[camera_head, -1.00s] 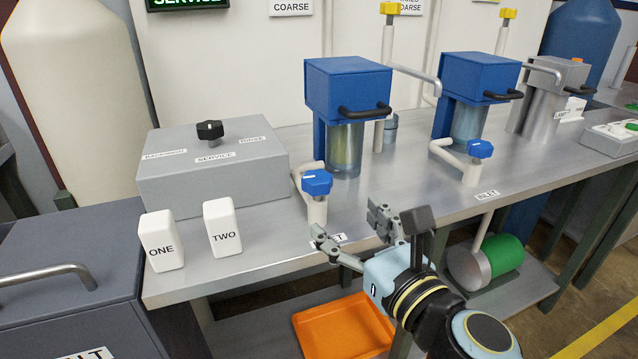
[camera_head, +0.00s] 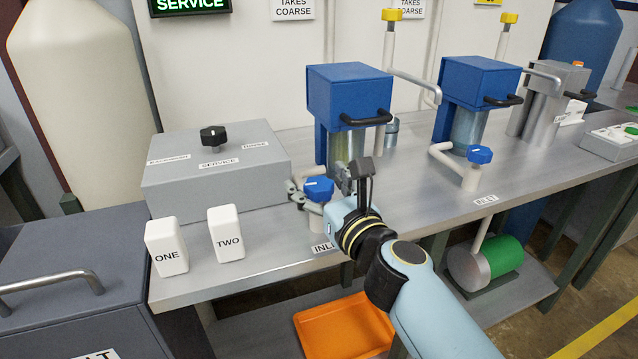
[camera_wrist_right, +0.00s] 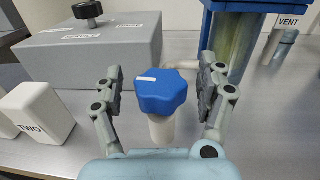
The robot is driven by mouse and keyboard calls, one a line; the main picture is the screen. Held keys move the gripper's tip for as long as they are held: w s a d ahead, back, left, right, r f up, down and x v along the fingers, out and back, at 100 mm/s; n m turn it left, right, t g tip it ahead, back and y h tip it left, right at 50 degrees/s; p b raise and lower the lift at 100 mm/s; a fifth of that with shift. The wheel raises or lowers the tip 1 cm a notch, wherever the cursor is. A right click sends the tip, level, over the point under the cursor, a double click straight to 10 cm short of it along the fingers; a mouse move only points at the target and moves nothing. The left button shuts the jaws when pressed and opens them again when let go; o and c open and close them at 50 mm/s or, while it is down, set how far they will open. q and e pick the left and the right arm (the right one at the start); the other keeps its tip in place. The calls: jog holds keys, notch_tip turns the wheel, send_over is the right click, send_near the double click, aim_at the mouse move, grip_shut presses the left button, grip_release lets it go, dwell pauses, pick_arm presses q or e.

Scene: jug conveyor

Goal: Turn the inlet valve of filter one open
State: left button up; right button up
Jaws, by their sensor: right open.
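The inlet valve of filter one has a blue lobed knob (camera_head: 318,189) with a white mark, on a pale upright pipe stub at the bench front. It also shows in the right wrist view (camera_wrist_right: 161,92). My right gripper (camera_head: 318,187) is open, with one finger on each side of the knob. In the right wrist view (camera_wrist_right: 160,92) gaps show between the fingers and the knob. The filter one housing (camera_head: 348,95) is a blue box on a clear cylinder behind the knob. My left gripper is not in view.
A grey selector box (camera_head: 215,175) stands left of the valve. White blocks ONE (camera_head: 166,247) and TWO (camera_head: 226,234) stand at the front left. A second blue inlet knob (camera_head: 480,154) is to the right. An orange tray (camera_head: 343,325) lies below the bench.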

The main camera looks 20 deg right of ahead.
jog(key=c, duration=1.2)
jog(key=shift+n+y+p, duration=0.4)
jog(key=shift+n+y, duration=0.3)
jog(key=shift+y, duration=0.4)
jog(key=o, duration=1.2)
jog(key=shift+s, duration=0.15)
